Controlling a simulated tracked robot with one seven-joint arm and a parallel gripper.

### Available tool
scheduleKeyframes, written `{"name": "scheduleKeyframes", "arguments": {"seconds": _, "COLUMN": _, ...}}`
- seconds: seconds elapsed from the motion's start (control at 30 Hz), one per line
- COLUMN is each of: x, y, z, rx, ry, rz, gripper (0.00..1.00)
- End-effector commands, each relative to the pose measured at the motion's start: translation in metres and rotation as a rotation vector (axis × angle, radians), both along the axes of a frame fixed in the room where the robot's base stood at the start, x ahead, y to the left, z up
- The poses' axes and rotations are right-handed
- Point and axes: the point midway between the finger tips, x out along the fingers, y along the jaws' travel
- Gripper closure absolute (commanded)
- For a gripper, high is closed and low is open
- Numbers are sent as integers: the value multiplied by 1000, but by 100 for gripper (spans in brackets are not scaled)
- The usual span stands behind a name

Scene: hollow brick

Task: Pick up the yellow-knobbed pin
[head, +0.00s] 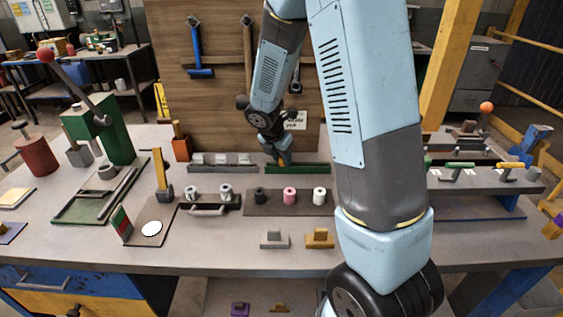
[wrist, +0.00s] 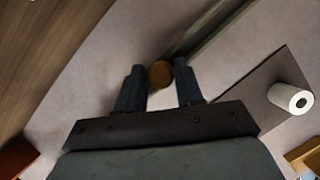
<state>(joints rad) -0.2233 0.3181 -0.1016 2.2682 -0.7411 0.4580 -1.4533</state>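The yellow-knobbed pin shows in the wrist view as a round, dull yellow knob (wrist: 160,74) between my fingertips. Its shaft is hidden below the knob. My gripper (wrist: 160,82) has its two fingers apart, one on each side of the knob, with a thin gap on the right; contact on the left is hard to tell. In the head view my gripper (head: 284,159) points down at the green rail (head: 312,169) near the back of the table, and a small yellow spot shows at its tip.
A grey rail (head: 222,160) lies left of the green one. In front, a dark tray (head: 263,203) holds black, pink and white cylinders. The wooden tool board (head: 215,105) stands close behind. A white cylinder (wrist: 290,98) shows right in the wrist view.

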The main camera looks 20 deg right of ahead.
Motion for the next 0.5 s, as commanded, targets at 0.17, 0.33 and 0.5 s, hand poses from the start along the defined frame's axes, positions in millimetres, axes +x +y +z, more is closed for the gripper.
{"name": "scheduleKeyframes", "arguments": {"seconds": 0.17, "x": 0, "y": 0, "z": 0, "rx": 0, "ry": 0, "rz": 0, "gripper": 81}}
{"name": "scheduleKeyframes", "arguments": {"seconds": 0.33, "x": 0, "y": 0, "z": 0, "rx": 0, "ry": 0, "rz": 0, "gripper": 98}}
{"name": "scheduleKeyframes", "arguments": {"seconds": 0.5, "x": 0, "y": 0, "z": 0, "rx": 0, "ry": 0, "rz": 1, "gripper": 100}}
